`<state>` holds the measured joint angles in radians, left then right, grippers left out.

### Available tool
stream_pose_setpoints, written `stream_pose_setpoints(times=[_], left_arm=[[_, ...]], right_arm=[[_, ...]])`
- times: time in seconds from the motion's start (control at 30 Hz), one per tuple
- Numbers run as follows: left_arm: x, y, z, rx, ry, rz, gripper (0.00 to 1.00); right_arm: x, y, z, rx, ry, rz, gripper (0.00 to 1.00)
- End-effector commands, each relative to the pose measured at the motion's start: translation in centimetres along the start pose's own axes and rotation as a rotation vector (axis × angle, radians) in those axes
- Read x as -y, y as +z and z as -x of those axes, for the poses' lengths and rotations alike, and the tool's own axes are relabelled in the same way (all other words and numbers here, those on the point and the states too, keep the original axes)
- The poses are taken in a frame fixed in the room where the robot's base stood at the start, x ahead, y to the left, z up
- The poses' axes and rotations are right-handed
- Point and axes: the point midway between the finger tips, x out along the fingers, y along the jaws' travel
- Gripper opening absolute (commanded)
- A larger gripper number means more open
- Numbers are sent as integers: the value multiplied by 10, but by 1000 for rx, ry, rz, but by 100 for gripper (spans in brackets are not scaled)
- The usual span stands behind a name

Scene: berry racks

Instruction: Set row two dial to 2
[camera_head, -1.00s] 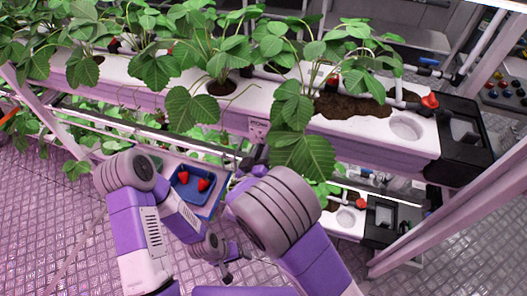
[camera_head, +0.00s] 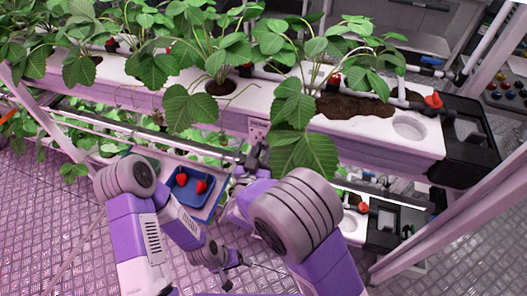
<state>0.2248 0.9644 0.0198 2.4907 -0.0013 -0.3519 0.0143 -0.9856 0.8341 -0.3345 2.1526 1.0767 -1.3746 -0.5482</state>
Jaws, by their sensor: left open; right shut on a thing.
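A small pale plate with dark marks (camera_head: 257,130) sits on the front face of the white planter row, beside a hanging strawberry leaf. My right gripper (camera_head: 255,153) is at the lower edge of this plate, its dark fingers shut. The dial is hidden at the fingertips, so its setting cannot be read. My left gripper (camera_head: 228,284) hangs low over the floor, open and empty, well away from the plate.
A blue tray (camera_head: 176,205) with red strawberries (camera_head: 201,187) lies below the planter between my arms. A white planter row (camera_head: 365,132) with a red valve (camera_head: 433,100) runs across above. A lower row and a rack post stand at right.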

Motion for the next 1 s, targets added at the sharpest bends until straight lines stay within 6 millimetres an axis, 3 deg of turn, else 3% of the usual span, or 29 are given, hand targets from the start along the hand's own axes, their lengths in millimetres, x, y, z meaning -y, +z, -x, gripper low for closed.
stream_pose_setpoints(times=[0.23,0.27,0.4,0.77,1.0], left_arm=[[0,0,0,0,0,0,85],[0,0,0,0,0,0,85],[0,0,0,0,0,0,85],[-1,0,2,0,0,0,85],[-4,0,11,0,0,0,85]], right_arm=[[0,1,0,2,-1,1,0],[0,1,0,2,-1,1,33],[0,1,0,2,0,1,54],[0,0,6,1,-1,2,55],[1,-1,44,1,-6,4,55]])
